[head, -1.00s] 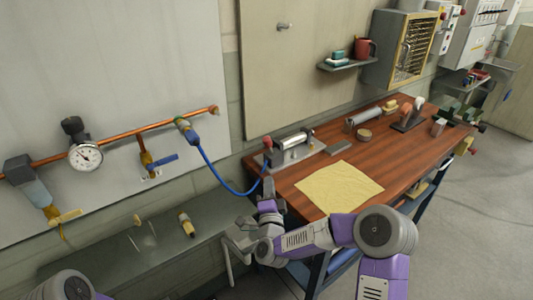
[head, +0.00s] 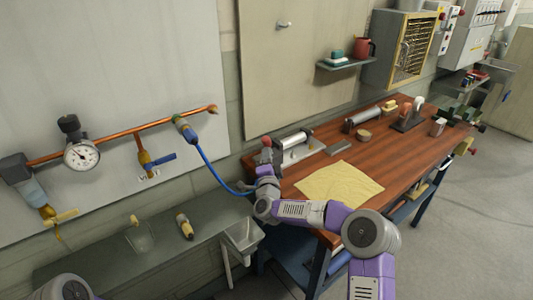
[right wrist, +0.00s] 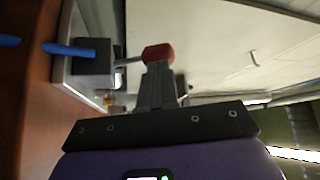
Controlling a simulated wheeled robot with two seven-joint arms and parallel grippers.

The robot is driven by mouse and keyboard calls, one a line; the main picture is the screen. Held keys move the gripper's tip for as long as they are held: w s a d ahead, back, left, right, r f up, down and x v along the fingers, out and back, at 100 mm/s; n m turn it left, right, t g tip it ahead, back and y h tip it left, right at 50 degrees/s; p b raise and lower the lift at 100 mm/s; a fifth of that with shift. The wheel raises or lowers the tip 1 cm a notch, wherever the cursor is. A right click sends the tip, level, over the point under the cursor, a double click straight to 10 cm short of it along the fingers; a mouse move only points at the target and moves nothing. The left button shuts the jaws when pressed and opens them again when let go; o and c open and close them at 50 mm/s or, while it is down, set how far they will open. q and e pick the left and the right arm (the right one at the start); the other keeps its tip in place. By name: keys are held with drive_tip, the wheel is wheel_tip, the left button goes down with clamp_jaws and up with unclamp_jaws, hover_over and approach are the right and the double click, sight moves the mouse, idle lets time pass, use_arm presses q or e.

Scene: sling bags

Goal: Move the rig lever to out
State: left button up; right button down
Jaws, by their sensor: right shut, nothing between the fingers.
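The rig (head: 296,147), a metal cylinder on a grey base plate, sits at the workbench's left end. Its lever has a red knob (head: 266,142) at the left end of the rig. My right gripper (head: 265,168) is shut and empty, just below the knob in the head view. In the right wrist view, the red knob (right wrist: 158,54) is right at the tips of my shut fingers (right wrist: 155,72), on a short stem from a grey block (right wrist: 92,57). Whether they touch I cannot tell. My left gripper is out of view; only part of that arm shows.
A blue hose (head: 211,166) runs from the wall pipe down to the rig, close by my right gripper. A yellow cloth (head: 338,186) lies on the workbench (head: 402,163). The wall panel carries a gauge (head: 82,155).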

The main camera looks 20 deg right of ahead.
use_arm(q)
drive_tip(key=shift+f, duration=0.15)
use_arm(e)
drive_tip(key=shift+x, duration=0.95)
